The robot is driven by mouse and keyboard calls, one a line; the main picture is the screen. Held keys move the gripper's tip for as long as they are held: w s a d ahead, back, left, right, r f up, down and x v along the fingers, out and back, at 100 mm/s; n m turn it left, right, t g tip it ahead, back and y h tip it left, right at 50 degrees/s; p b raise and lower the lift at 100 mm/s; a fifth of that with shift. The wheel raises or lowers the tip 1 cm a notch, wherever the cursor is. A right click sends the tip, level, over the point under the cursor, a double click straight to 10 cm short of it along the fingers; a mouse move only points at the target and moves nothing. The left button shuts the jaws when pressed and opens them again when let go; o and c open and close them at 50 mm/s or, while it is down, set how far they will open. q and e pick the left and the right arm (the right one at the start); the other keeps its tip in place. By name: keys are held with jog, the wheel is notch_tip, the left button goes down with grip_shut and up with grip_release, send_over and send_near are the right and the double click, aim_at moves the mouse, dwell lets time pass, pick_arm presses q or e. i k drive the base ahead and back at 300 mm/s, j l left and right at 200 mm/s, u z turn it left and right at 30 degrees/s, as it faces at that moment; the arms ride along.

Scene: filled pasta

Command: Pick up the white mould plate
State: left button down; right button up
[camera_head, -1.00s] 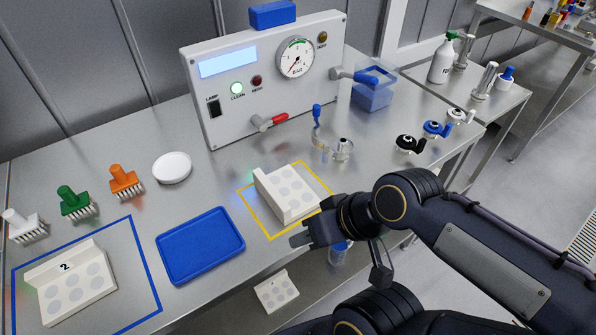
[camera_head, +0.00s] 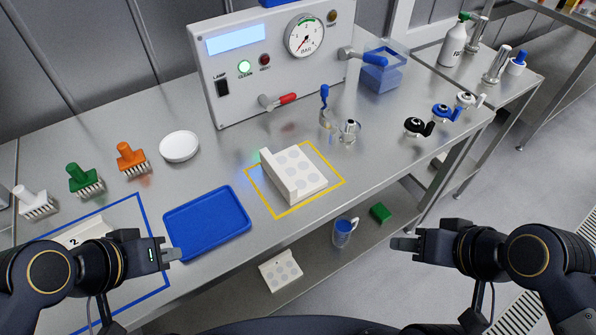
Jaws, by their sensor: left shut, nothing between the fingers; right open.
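A white mould plate (camera_head: 296,173) with round recesses and a raised back edge lies inside the yellow outline on the steel table. A second white mould plate (camera_head: 84,233), marked 2, lies in the blue outline at the left, partly hidden by my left arm. A third white plate (camera_head: 281,270) with recesses is on the lower shelf. My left gripper (camera_head: 172,252) is shut and empty, near the lower left corner of the blue tray. My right gripper (camera_head: 398,245) is open and empty, off the table's front edge, right of and apart from the plate in the yellow outline.
The blue tray (camera_head: 207,222) lies between the outlines. A white round dish (camera_head: 179,146), several brushes (camera_head: 133,159) and the gauge panel (camera_head: 270,60) stand behind. A blue-filled jug (camera_head: 344,232) and green block (camera_head: 380,212) are on the lower shelf. Black, blue and white handled tools (camera_head: 441,112) stand at right.

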aim_at(293, 174)
jog(key=i+l, duration=0.15)
jog(key=l, duration=0.25)
jog(key=i+l+u, duration=0.1)
jog(key=l, duration=0.25)
jog(key=i+l, duration=0.1)
jog(key=l, duration=0.3)
jog(key=i+l, duration=0.15)
jog(key=l, duration=0.25)
jog(key=l+u, duration=0.1)
jog(key=u, duration=2.45)
